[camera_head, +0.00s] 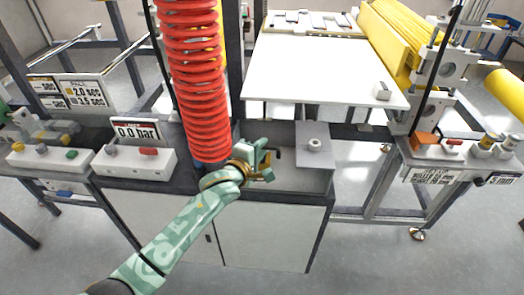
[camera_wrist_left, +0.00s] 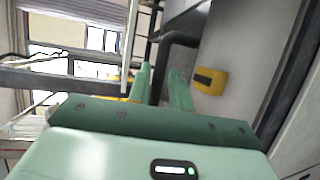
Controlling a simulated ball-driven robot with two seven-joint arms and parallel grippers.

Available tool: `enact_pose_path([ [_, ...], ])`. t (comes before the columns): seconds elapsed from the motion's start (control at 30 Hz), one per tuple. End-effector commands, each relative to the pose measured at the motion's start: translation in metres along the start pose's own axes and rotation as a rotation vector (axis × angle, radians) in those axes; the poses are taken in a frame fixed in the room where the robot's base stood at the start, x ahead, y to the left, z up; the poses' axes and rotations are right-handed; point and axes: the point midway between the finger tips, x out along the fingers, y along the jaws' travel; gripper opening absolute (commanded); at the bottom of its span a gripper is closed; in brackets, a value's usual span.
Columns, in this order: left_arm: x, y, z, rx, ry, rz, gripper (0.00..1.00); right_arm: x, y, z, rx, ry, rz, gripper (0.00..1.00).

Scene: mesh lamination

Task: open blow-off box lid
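The blow-off box (camera_head: 285,180) is a grey open-topped compartment in the cabinet at the centre of the head view. A flat grey plate (camera_head: 318,162) with a round pale knob (camera_head: 314,145) covers its right part and looks like the lid. My left gripper (camera_head: 266,160) is over the left part of the box, apart from the knob. In the left wrist view its two green fingers (camera_wrist_left: 162,88) stand apart. A black bent pipe (camera_wrist_left: 180,39) shows beyond them; I cannot tell whether it touches them. My right gripper is out of view.
A red coiled hose (camera_head: 190,80) hangs just left of my gripper. A white table (camera_head: 320,70) lies behind the box. Control boxes with buttons stand left (camera_head: 135,160) and right (camera_head: 465,150). A yellow block (camera_wrist_left: 210,81) shows beside the fingers.

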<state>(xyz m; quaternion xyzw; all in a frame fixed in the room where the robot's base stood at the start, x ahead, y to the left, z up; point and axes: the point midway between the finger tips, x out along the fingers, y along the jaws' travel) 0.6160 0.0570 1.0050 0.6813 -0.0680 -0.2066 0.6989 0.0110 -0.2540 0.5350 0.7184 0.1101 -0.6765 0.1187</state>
Motion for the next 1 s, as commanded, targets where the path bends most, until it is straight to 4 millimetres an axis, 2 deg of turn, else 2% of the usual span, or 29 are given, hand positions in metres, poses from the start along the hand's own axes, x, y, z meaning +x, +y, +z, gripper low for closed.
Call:
enact_pose_path([
  [0.1, 0.008, -0.001, 0.0, 0.001, -0.001, 0.0, 0.21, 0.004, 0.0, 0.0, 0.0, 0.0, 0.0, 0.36],
  [0.37, 0.01, 0.001, 0.0, 0.0, 0.0, 0.0, 0.21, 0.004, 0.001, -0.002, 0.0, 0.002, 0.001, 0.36],
  [0.4, 0.01, 0.001, 0.0, 0.0, 0.0, 0.0, 0.18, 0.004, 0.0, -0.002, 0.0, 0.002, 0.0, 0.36],
  [0.47, 0.01, 0.001, 0.0, 0.001, 0.0, 0.0, 0.02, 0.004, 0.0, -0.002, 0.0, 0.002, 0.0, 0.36],
  [0.5, 0.01, 0.001, 0.0, 0.001, 0.0, 0.0, 0.0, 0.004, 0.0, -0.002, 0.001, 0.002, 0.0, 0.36],
  [0.67, 0.009, 0.001, 0.0, 0.0, 0.0, -0.002, 0.0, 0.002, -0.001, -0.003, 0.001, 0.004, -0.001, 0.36],
  [1.0, 0.009, 0.014, -0.001, -0.015, 0.001, -0.039, 0.0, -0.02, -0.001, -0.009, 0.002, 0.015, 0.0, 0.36],
])
